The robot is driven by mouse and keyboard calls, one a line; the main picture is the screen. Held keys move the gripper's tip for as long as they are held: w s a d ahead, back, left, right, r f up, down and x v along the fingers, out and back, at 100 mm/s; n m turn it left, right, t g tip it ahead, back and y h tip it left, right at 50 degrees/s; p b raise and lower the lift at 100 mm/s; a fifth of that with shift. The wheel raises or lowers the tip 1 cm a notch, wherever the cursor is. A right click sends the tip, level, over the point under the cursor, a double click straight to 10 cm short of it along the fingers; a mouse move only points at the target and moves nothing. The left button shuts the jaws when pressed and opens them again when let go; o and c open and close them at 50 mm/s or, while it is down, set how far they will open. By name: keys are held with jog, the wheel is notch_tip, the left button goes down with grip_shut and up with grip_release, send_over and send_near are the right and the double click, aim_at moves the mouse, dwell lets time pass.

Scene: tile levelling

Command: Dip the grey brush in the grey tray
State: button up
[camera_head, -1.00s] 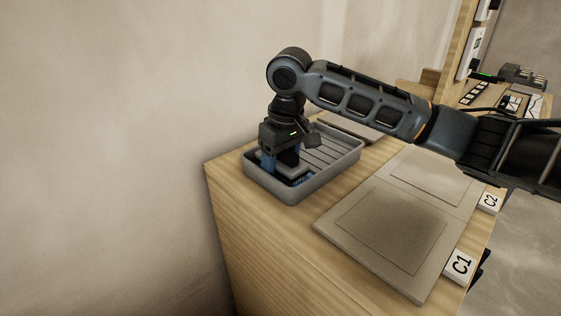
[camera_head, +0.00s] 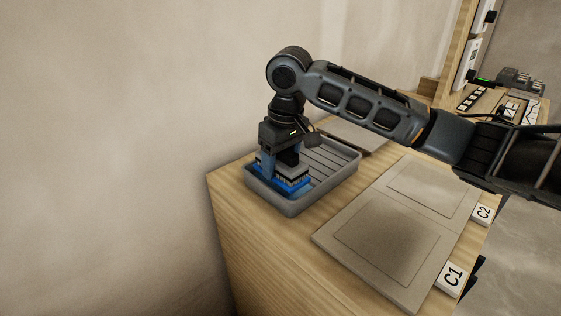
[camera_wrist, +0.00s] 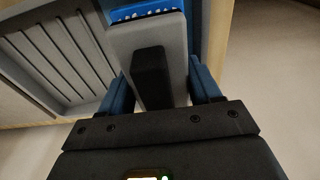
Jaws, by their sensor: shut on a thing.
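The grey tray (camera_head: 326,190) sits at the left end of the wooden counter, with a ribbed slope at its far side; its ribs also show in the wrist view (camera_wrist: 58,48). My gripper (camera_head: 282,168) points down over the tray's near-left part. It is shut on the dark handle of the grey brush (camera_head: 294,172). In the wrist view the brush's grey block (camera_wrist: 180,45) lies between my two blue-sided fingers (camera_wrist: 160,90). The brush is inside the tray walls, low, with bright blue under and around its base. Whether its bristles touch the tray floor cannot be told.
Two flat beige tiles (camera_head: 377,248) lie right of the tray, beside labels C1 (camera_head: 452,279) and C2 (camera_head: 483,214). Another flat slab (camera_head: 352,134) lies behind the tray. A wall (camera_head: 120,120) stands close on the left. Switches and small items stand far right.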

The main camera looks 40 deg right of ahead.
jog(key=shift+r+p, duration=3.95)
jog(key=shift+r, duration=0.65)
